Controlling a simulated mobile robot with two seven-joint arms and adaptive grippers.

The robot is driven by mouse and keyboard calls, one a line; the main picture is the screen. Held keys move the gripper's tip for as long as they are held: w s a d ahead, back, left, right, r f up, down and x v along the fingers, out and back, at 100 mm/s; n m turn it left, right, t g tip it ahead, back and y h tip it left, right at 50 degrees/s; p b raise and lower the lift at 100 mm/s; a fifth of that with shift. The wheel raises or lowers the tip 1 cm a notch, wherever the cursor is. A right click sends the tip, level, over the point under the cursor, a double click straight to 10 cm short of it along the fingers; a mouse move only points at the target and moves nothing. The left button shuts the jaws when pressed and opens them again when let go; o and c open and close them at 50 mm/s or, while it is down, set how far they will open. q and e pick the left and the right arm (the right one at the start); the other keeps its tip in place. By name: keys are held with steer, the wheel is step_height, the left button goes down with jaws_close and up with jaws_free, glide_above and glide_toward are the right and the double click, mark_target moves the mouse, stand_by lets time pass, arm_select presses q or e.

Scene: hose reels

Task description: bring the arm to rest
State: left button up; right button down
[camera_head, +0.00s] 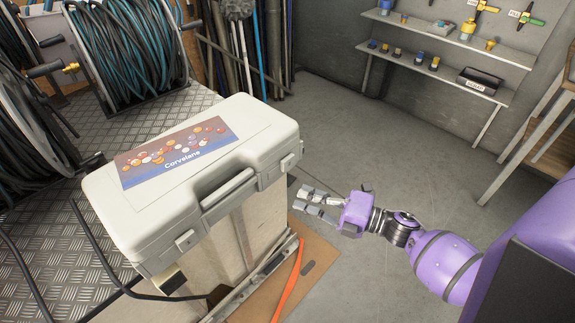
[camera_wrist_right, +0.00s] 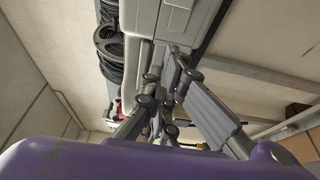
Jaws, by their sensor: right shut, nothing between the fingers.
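My right gripper (camera_head: 318,203) is at the end of my purple right arm (camera_head: 445,262), which comes in from the right in the head view. It is beside the right side of the grey case (camera_head: 255,128), near its lower edge, and holds nothing. In the right wrist view the gripper's grey fingers (camera_wrist_right: 165,98) are close together, with the case (camera_wrist_right: 180,22) beyond them. I cannot tell from these views whether the fingers touch the case. My left gripper does not show.
The labelled case stands on a pale box (camera_head: 225,250). Hose reels (camera_head: 130,45) stand on metal plate flooring at the left. Wall shelves (camera_head: 450,68) with small fittings are at the back right, and a wooden-topped stand (camera_head: 545,130) is at the right. Grey floor between is clear.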

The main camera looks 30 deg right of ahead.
steer(key=s+d+f+m+h+p, duration=0.1)
steer(key=s+f+m+h+p, duration=0.15)
steer(key=m+h, duration=0.4)
steer(key=s+d+f+m+h+p, duration=0.1)
steer(key=s+d+f+m+h, duration=0.15)
steer(key=m, duration=0.65)
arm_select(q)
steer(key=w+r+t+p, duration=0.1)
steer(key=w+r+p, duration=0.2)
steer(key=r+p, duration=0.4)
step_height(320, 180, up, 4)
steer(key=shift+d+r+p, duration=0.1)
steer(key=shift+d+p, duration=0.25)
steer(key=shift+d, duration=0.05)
arm_select(e)
steer(key=s+a+f+m+g+h, duration=0.1)
steer(key=s+a+m, duration=0.4)
steer(key=s, duration=0.7)
steer(key=s+a+f+m+g+h, duration=0.1)
steer(key=s+a+m+g, duration=0.3)
steer(key=s, duration=0.8)
steer(key=shift+s+a+f+m, duration=0.25)
steer(key=shift+a+m, duration=0.2)
steer(key=shift+a, duration=0.4)
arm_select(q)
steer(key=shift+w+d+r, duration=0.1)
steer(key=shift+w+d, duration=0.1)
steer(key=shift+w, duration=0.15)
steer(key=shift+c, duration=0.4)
